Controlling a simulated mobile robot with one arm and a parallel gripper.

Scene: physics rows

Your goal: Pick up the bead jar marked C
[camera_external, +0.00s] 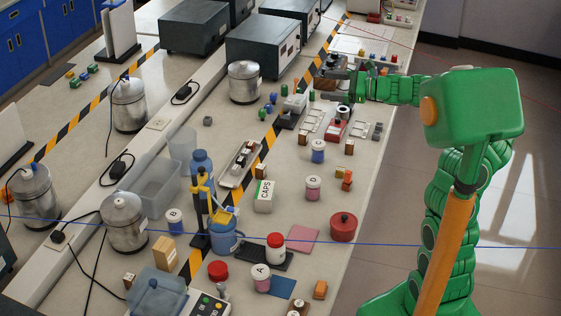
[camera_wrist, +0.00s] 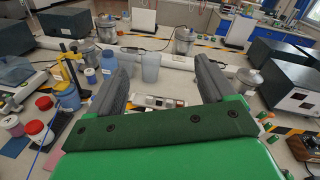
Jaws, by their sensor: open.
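Several small bead jars with white lids stand on the bench in the external view. One with pink beads (camera_external: 313,188) reads D, and another pink one (camera_external: 261,278) reads A. A jar with blue beads (camera_external: 318,152) stands nearer my gripper; its letter is too small to read. A further blue jar (camera_external: 175,221) stands left of the blue bottle, its mark unclear. I cannot tell which jar is marked C. My gripper (camera_external: 335,86) is open and empty above the far part of the bench, beyond these jars. Its two fingers also show in the wrist view (camera_wrist: 163,60).
A white CAPS box (camera_external: 264,196), a red round tin (camera_external: 343,227) and a yellow stand (camera_external: 201,190) with a blue bottle are among the jars. A metal tray (camera_external: 240,164) lies left of the blue jar. Grey boxes (camera_external: 262,44) stand at the back.

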